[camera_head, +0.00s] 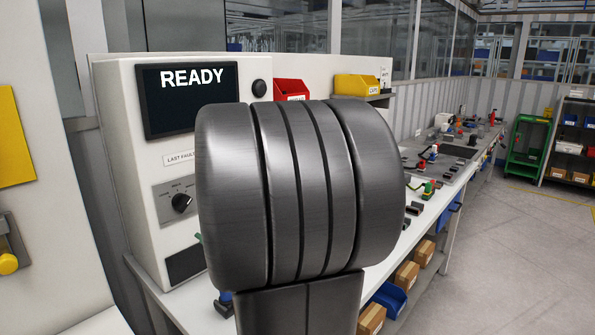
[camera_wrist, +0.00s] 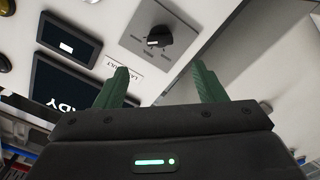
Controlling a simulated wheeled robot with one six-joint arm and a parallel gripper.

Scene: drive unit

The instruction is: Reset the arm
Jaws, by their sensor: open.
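My gripper (camera_wrist: 161,85) shows in the wrist view with its two green fingers apart and nothing between them. It points toward the front panel of a white drive unit (camera_head: 115,120). A black rotary knob (camera_wrist: 158,38) sits on a grey plate just beyond the fingertips, and it also shows in the head view (camera_head: 181,202). The unit's dark screen (camera_head: 188,97) reads READY. In the head view my own grey arm covers the middle, and the gripper is almost wholly hidden behind it.
A long workbench (camera_head: 455,190) with small parts runs back to the right. A red bin (camera_head: 291,88) and a yellow bin (camera_head: 356,86) stand behind my arm. Boxes (camera_head: 407,274) lie under the bench. The floor (camera_head: 510,260) at right is clear.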

